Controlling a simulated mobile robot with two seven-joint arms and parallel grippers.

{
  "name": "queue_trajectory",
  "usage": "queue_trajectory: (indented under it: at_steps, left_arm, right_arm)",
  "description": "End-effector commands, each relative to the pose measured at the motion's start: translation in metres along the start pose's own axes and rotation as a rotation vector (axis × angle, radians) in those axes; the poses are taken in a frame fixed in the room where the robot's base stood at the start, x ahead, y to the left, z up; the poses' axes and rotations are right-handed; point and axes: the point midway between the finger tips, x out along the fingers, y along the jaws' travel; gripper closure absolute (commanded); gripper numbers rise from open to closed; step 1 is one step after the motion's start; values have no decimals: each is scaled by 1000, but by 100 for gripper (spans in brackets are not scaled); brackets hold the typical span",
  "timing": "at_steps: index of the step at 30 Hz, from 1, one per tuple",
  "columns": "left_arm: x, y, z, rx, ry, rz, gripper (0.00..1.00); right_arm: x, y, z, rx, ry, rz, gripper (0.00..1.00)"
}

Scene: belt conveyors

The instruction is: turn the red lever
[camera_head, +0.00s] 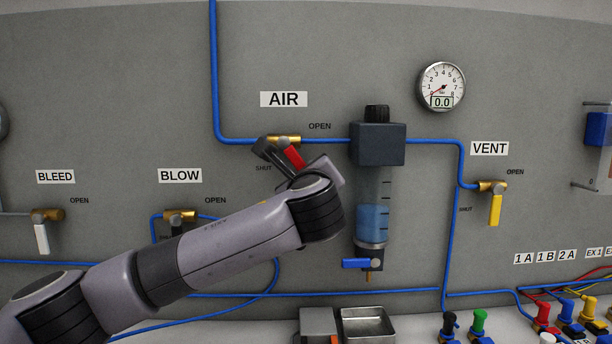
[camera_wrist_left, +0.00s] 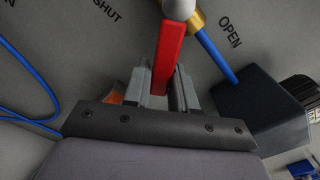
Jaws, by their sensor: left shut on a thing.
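The red lever (camera_head: 292,157) hangs from the brass valve (camera_head: 284,139) on the blue AIR line. It tilts down and to the right, with the SHUT mark lower left of it and the OPEN mark upper right. My left gripper (camera_head: 281,160) is shut on the red lever. In the left wrist view the lever (camera_wrist_left: 168,48) stands between the two fingers of my gripper (camera_wrist_left: 160,86), its end near the palm. My left wrist hides part of the panel below the lever. My right gripper is not in view.
A filter bowl (camera_head: 371,190) with a dark head (camera_head: 377,145) stands close to the right of my wrist. A yellow VENT lever (camera_head: 495,210) is further right, a white BLEED lever (camera_head: 42,238) far left. My forearm covers part of the BLOW valve's area. The gauge (camera_head: 441,87) reads 0.0.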

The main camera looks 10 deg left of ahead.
Motion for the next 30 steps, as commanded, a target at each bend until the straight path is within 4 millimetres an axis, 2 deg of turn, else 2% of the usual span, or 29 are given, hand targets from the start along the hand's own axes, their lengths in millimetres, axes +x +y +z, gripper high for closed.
queue_trajectory:
  at_steps: [5,6,7,19,30]
  left_arm:
    - [0,0,1,1,-2,0,100]
    - [0,0,1,1,-2,0,61]
    - [0,0,1,1,-2,0,53]
    - [-5,0,0,2,0,-2,53]
    - [-50,0,-1,1,0,-3,53]
  right_arm:
    - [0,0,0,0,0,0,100]
    - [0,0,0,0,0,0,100]
    - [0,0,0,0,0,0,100]
    - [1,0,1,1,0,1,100]
    - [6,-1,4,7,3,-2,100]
